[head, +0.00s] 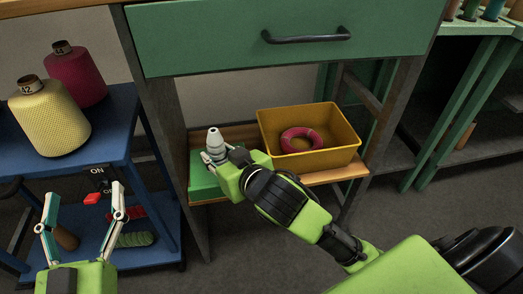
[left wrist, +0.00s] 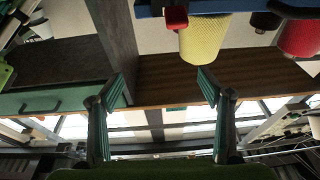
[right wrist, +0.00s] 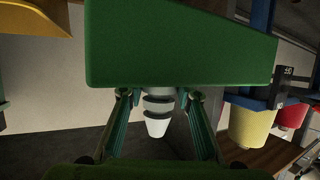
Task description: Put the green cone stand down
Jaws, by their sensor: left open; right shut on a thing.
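The green cone stand is a green block (head: 203,180) with a stepped grey-white peg (head: 215,142) pointing up. In the head view it is at the left end of the wooden shelf under the green drawer; I cannot tell whether it touches the shelf. My right gripper (right wrist: 158,97) is shut on the stand around the foot of the peg; its fingertips are mostly hidden in the head view. The right wrist view is upside down, with the green block (right wrist: 180,45) above and the peg below. My left gripper (head: 84,212) is open and empty before the blue cart.
A yellow bin (head: 345,153) with a pink ring (head: 302,139) inside stands on the wooden shelf (head: 350,172), right of the stand. The green drawer (head: 230,45) overhangs the shelf. A blue cart (head: 105,140) at left holds yellow (head: 50,118) and magenta (head: 78,75) yarn cones.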

